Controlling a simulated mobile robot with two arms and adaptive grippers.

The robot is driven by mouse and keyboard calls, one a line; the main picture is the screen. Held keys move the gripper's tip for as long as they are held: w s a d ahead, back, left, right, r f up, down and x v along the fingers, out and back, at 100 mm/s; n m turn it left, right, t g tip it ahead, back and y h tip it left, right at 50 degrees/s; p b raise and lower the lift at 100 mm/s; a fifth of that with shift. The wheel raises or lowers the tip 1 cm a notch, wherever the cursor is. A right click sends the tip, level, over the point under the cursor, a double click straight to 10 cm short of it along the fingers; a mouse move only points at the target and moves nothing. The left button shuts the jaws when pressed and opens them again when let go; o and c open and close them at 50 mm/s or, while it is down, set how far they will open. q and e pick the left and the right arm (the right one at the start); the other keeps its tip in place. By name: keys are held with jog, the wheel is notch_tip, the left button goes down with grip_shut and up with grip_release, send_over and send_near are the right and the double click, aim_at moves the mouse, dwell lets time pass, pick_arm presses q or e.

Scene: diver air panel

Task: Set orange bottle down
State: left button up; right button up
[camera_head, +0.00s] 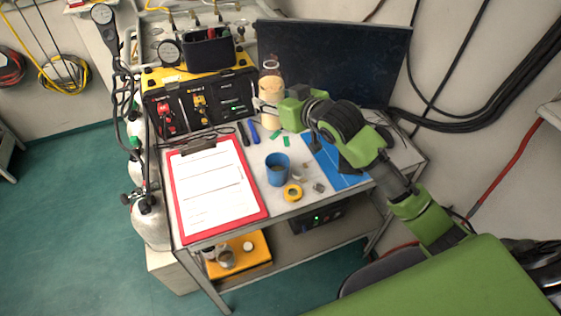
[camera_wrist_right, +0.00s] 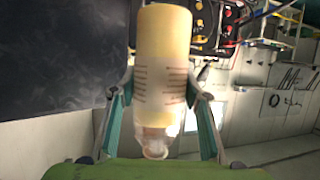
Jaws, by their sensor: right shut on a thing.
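The bottle (camera_head: 271,92) looks pale orange with a clear neck, and stands roughly upright at the back of the cart top, in front of the dark screen. My right gripper (camera_head: 262,105) reaches it from the right and is shut around it. In the right wrist view the bottle (camera_wrist_right: 163,65) lies between the two fingers of the gripper (camera_wrist_right: 162,110), one on each side. Whether its base touches the cart top (camera_head: 232,165) cannot be told. My left gripper is not in view.
A yellow-black air panel (camera_head: 200,98) stands left of the bottle. Markers (camera_head: 253,132) and small green pieces lie near the bottle. A dark screen (camera_head: 335,60) stands behind.

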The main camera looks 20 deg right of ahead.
aim_at(273, 130)
jog(key=shift+w+r, duration=0.4)
jog(key=shift+w, duration=0.2)
notch_tip(273, 130, down, 13)
jog(key=shift+r+p, duration=0.1)
jog(key=shift+p, duration=1.05)
jog(key=shift+f+p, duration=0.3)
jog(key=shift+f, duration=2.15)
jog(key=shift+f, duration=0.1)
jog(key=o, duration=1.6)
jog(key=shift+f, duration=0.15)
jog(key=shift+s, duration=0.1)
jog(key=b+v, duration=0.1)
jog(key=v, duration=1.1)
jog(key=shift+a, duration=0.1)
